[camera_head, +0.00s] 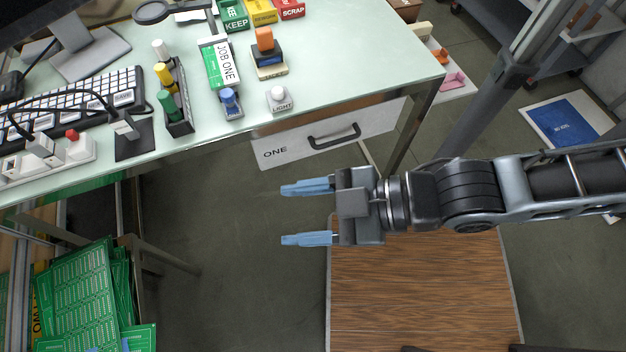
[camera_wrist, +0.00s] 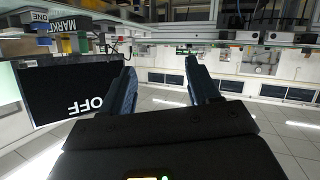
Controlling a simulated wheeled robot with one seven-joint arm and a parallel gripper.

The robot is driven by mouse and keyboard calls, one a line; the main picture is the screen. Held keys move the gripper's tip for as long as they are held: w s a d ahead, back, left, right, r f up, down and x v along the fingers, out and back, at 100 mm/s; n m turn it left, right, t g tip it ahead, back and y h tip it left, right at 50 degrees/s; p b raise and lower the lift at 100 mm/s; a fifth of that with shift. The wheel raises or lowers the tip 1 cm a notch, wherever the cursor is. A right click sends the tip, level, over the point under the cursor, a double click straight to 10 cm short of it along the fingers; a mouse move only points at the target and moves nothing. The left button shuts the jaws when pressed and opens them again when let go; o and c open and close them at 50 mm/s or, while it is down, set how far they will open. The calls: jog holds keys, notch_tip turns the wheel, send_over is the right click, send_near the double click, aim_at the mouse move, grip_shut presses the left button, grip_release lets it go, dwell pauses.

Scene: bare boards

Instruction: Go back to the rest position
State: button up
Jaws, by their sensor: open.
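My gripper (camera_head: 307,212) is open and empty, with its two blue fingers apart and pointing left. In the head view it appears in front of the desk, below the drawer labelled ONE (camera_head: 330,136). My arm reaches in from the right edge. In the wrist view the two dark blue fingers of my gripper (camera_wrist: 160,90) are spread with nothing between them. The wrist view appears upside down, with a black screen reading OFF (camera_wrist: 70,92) at the left.
Green circuit boards (camera_head: 85,295) lie at lower left. A wood-topped surface (camera_head: 425,290) is below my arm. Open floor (camera_head: 230,260) lies left of my gripper.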

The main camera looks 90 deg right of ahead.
jog(key=r, duration=0.1)
jog(key=s+d+r+m, duration=0.1)
jog(key=r, duration=0.1)
jog(key=s+d+r+m+t, duration=0.1)
jog(key=shift+s+r, duration=0.1)
jog(key=shift+r, duration=0.05)
dwell(1.1)
